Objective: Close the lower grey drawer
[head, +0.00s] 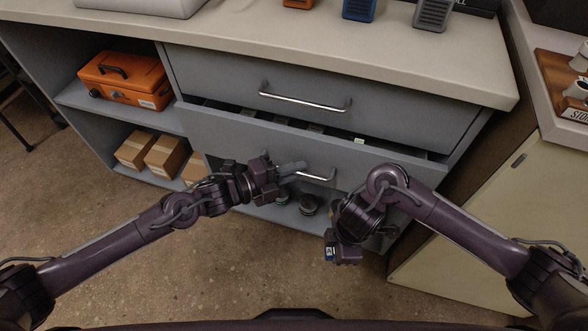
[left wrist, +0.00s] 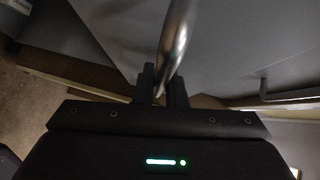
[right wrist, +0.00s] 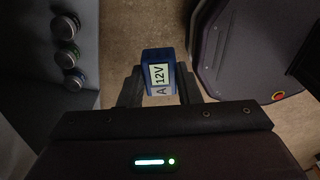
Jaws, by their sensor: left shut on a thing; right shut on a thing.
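The lower grey drawer (head: 230,129) stands partly open below the closed upper drawer, with dark contents showing in the gap behind its front panel. Its silver bar handle (head: 322,178) is on the front. My left gripper (head: 288,169) is at the left part of this handle. In the left wrist view, the handle (left wrist: 176,40) runs between the fingers of the left gripper (left wrist: 163,88), which is shut on it. My right gripper (head: 336,250) is low in front of the cabinet, shut on a blue battery (right wrist: 159,61) labelled "A 12V".
The upper drawer (head: 380,110) is closed under the countertop (head: 300,38). An orange toolbox (head: 125,80) and cardboard boxes (head: 165,157) fill the left shelves. Jars (head: 308,204) stand on a low shelf below the drawer. Another cabinet (head: 480,220) stands at the right. Floor is clear in front.

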